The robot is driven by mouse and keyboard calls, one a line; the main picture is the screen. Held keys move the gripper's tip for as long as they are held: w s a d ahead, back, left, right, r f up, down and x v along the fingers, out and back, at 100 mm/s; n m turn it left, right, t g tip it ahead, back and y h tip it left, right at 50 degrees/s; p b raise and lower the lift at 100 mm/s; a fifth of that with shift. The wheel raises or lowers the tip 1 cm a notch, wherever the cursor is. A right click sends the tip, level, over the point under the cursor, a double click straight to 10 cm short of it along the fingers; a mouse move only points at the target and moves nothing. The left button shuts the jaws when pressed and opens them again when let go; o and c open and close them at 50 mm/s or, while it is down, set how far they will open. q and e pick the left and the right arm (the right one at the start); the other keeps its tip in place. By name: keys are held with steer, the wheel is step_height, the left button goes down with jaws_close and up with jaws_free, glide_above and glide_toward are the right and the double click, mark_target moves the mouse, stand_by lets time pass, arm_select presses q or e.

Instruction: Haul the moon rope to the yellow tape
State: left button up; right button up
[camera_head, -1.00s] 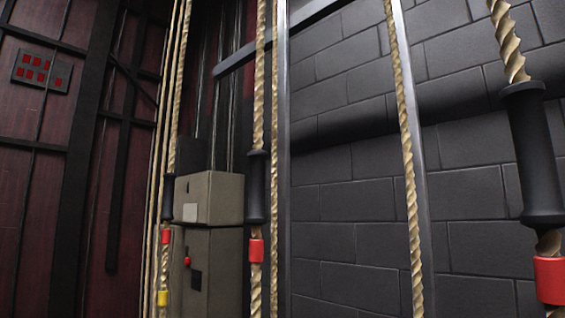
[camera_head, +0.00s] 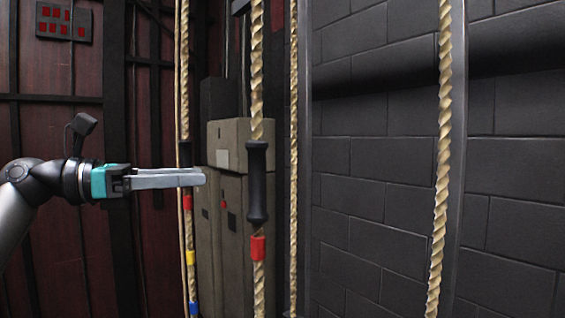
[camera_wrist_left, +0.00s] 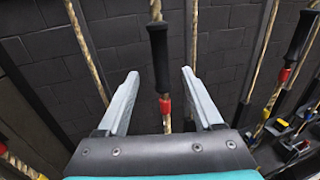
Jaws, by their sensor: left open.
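My left gripper (camera_head: 203,178) reaches in from the left in the head view, fingers pointing right, open and empty. Further right, a nearer rope (camera_head: 257,80) has a black grip (camera_head: 257,182) and red tape (camera_head: 258,248). In the left wrist view, a rope with a black grip (camera_wrist_left: 158,55) and red tape (camera_wrist_left: 165,105) shows between the open fingers, apparently beyond them. No moon mark is visible, so I cannot tell which rope bears it.
Plain ropes (camera_head: 293,150) and (camera_head: 443,150) hang further right, beside metal uprights. A grey cabinet (camera_head: 228,225) stands behind the ropes. A grey block wall (camera_head: 390,190) fills the right. A red-lit panel (camera_head: 64,20) hangs at upper left.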

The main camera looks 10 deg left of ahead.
arm_select(q)
steer(key=p+x, duration=0.4)
steer(key=x, duration=0.9)
steer(key=shift+w+d, duration=0.2)
steer(key=shift+d, duration=0.1)
steer(key=shift+w+d, duration=0.3)
steer(key=shift+d, duration=0.1)
jaws_close()
stand_by(0.4)
